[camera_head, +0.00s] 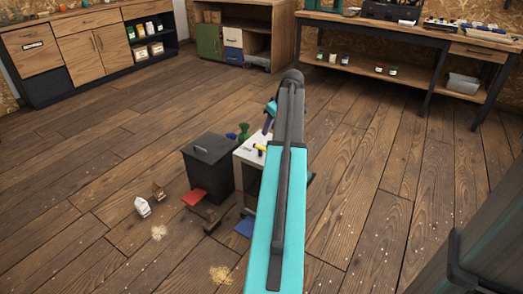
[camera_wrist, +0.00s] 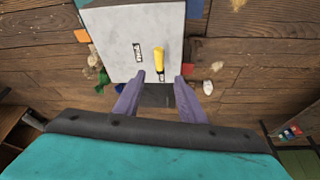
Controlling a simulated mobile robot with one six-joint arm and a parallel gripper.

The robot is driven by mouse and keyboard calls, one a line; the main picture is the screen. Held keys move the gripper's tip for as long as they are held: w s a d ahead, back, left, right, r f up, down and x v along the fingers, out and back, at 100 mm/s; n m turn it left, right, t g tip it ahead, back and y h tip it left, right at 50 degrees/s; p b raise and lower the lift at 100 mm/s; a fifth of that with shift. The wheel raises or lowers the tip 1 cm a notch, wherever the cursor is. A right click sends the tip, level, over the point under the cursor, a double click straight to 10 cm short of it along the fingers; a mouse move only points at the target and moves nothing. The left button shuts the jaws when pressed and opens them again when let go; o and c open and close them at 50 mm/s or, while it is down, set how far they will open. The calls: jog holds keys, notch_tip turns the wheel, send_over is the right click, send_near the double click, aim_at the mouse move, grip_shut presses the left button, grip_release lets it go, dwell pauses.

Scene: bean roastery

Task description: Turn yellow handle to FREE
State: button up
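A yellow handle (camera_wrist: 159,55) stands on the pale top face of a box (camera_wrist: 112,40). In the wrist view it points up the picture, slightly tilted. A dark label with white letters (camera_wrist: 138,54) lies left of it, and a second small label (camera_wrist: 161,77) sits at its lower end; I cannot read either surely. My gripper (camera_wrist: 161,80) is open, its two purple fingers either side of the handle's lower end in the picture, with nothing between them. I cannot tell their height above it. In the head view the yellow handle (camera_head: 260,148) shows beside my arm, which hides part of the white box (camera_head: 246,156).
A black lidded box (camera_head: 208,163) stands directly left of the white box. Green items (camera_head: 244,131) are behind it. A red piece (camera_head: 194,197), a blue piece (camera_head: 244,227) and small house-shaped items (camera_head: 142,206) are on the floor side. Open floor lies right; workbenches line the back.

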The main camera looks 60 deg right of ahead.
aim_at(261, 147)
dwell(0.4)
jog(key=b+x, duration=0.3)
jog(key=x, duration=1)
jog(key=shift+w+f, duration=0.1)
jog(key=shift+f, duration=0.25)
